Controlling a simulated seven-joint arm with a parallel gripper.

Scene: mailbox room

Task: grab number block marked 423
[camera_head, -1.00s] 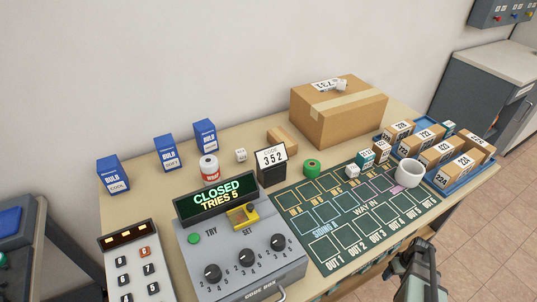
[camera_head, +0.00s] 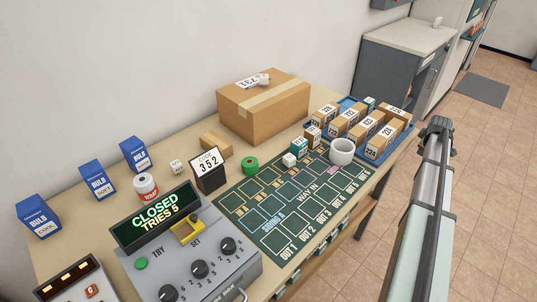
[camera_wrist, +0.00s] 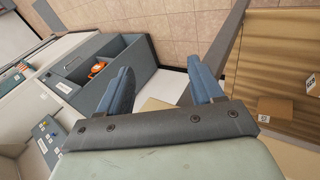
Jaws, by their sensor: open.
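Several cardboard-brown number blocks (camera_head: 352,120) stand in a blue tray (camera_head: 371,157) at the right end of the table. Their white labels carry three-digit numbers, some reading like 228, 732 and 224. The print is too small to say for certain which one is 423. My gripper (camera_head: 440,122) is to the right of the tray in the head view, apart from the blocks. In the wrist view, the two blue-grey fingers of my gripper (camera_wrist: 160,78) are spread with nothing between them.
A white cup (camera_head: 342,151) stands beside the tray on a green marked mat (camera_head: 270,232). A large carton (camera_head: 262,105) stands behind. A grey code box (camera_head: 190,250) is at the front left. The wrist view shows an open grey bin (camera_wrist: 112,72) and a small box (camera_wrist: 277,109) on a brown surface.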

